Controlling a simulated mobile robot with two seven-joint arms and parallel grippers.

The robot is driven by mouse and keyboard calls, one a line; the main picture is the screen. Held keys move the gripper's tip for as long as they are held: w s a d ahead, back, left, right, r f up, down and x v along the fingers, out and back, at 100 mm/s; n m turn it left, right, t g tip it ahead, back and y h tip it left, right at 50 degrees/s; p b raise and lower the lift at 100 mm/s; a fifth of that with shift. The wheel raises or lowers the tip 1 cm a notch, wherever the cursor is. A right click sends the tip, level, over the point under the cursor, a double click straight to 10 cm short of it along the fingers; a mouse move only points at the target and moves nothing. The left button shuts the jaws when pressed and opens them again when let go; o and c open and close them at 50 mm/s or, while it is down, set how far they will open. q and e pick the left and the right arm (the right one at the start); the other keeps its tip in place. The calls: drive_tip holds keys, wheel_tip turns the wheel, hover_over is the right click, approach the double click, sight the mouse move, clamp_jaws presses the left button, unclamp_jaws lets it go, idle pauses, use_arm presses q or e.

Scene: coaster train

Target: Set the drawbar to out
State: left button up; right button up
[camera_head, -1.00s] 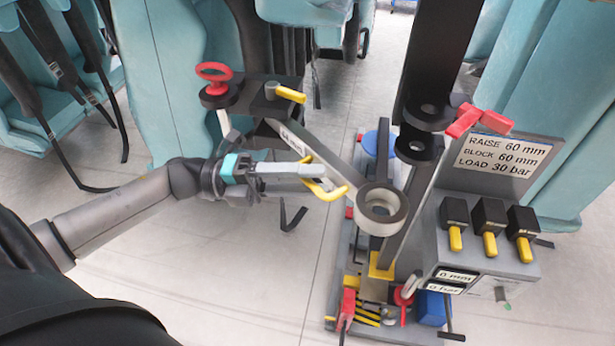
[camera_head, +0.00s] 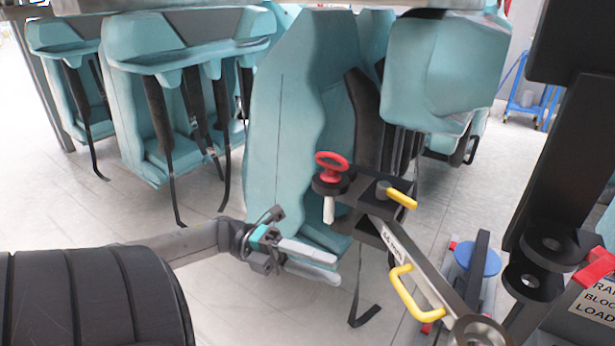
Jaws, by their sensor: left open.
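The drawbar (camera_head: 413,255) is a grey bar marked "64 mm", with a yellow loop handle (camera_head: 408,290) on its side. It slants from a dark bracket (camera_head: 360,194) down to a ring (camera_head: 478,332) at the bottom edge, where the picture cuts the ring off. A red-ringed pin (camera_head: 331,168) and a yellow lever (camera_head: 401,197) sit on the bracket. My left gripper (camera_head: 339,270) is open and empty, left of the yellow handle and apart from it in the picture. My right gripper is not in view.
Teal ride seats (camera_head: 305,130) with hanging dark straps stand behind and to the left. A dark post with a clevis (camera_head: 550,245) and a red handle (camera_head: 597,268) stands at the right. A blue disc (camera_head: 478,257) lies beyond the bar. Pale floor (camera_head: 220,300) is open at lower left.

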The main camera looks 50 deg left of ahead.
use_arm(q)
drive_tip(key=shift+v, duration=1.35)
drive_tip(key=shift+w, duration=0.1)
drive_tip(key=w+a+f+n+t+y, duration=0.1)
drive_tip(key=a+f+n+t+y, duration=0.15)
drive_tip(key=f+n+y, duration=0.45)
drive_tip(key=w+a+f+n+t+y, duration=0.1)
drive_tip(key=a+f+n+t+y, duration=0.15)
drive_tip(key=f+n, duration=0.45)
drive_tip(key=w+a+f+n+t+y, duration=0.2)
drive_tip(key=f+n+t+y, duration=0.25)
drive_tip(key=f, duration=0.45)
drive_tip(key=s+d+f+n+g+y, duration=0.2)
drive_tip(key=s+f+n+g, duration=0.15)
drive_tip(key=f, duration=0.45)
drive_tip(key=s+d+f+n+g+y, duration=0.1)
drive_tip(key=s+f+n+g+y, duration=0.25)
drive_tip(key=f, duration=0.55)
drive_tip(key=s+d+f+n+g, duration=0.2)
drive_tip(key=s+d+f+g, duration=0.2)
drive_tip(key=s+d+f, duration=0.2)
drive_tip(key=s+d+f+n+g+h, duration=0.1)
drive_tip(key=s+d+f+n+g, duration=0.2)
drive_tip(key=s+d+f, duration=0.4)
drive_tip(key=s+d+g, duration=0.1)
drive_tip(key=s+d, duration=0.2)
drive_tip(key=s, duration=0.5)
drive_tip(key=shift+s+d, duration=0.2)
drive_tip(key=shift+d, duration=0.2)
drive_tip(key=shift+n+g, duration=0.25)
